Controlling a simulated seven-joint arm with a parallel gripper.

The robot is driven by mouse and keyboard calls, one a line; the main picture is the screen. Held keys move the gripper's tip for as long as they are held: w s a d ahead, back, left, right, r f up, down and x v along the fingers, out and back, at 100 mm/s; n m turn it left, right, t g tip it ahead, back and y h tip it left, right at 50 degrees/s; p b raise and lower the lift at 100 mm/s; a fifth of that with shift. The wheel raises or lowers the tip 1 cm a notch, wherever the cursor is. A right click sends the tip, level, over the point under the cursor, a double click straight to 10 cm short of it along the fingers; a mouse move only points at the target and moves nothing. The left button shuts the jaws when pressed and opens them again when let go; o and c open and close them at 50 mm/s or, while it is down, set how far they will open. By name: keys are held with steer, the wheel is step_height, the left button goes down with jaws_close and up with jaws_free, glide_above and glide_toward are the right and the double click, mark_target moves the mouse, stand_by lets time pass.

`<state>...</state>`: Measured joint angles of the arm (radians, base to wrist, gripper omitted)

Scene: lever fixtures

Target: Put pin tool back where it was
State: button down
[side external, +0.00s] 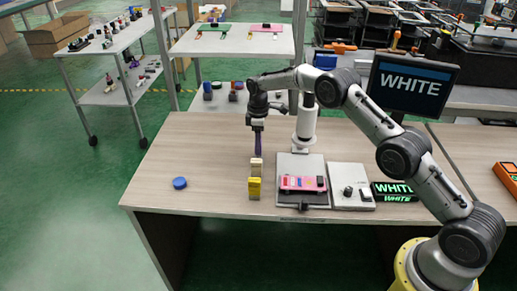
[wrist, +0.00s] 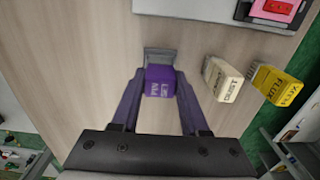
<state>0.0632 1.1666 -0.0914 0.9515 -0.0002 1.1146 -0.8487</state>
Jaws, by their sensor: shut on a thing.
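A purple block (wrist: 160,82) with white lettering that seems to begin with "PIN" sits between the fingers of my gripper (wrist: 159,80) in the wrist view. The fingers are shut on its two sides. A grey piece (wrist: 158,56) shows just beyond the block; I cannot tell whether it is part of it. In the side external view my gripper (side external: 257,140) points down over the table, behind the beige block. The purple there is small, and I cannot tell finger from block or whether the block touches the table.
A beige block (wrist: 222,79) and a yellow block (wrist: 276,84) stand to the right in the wrist view. A blue disc (side external: 180,183) lies on the table (side external: 215,215). A grey fixture (side external: 302,200) carries a pink block (side external: 301,183). A knob panel (side external: 347,188) and a "WHITE" display (side external: 394,192) are right.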

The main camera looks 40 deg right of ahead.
steer(key=shift+f, duration=1.05)
steer(key=shift+f, duration=0.1)
steer(key=shift+c, duration=2.1)
jaws_free()
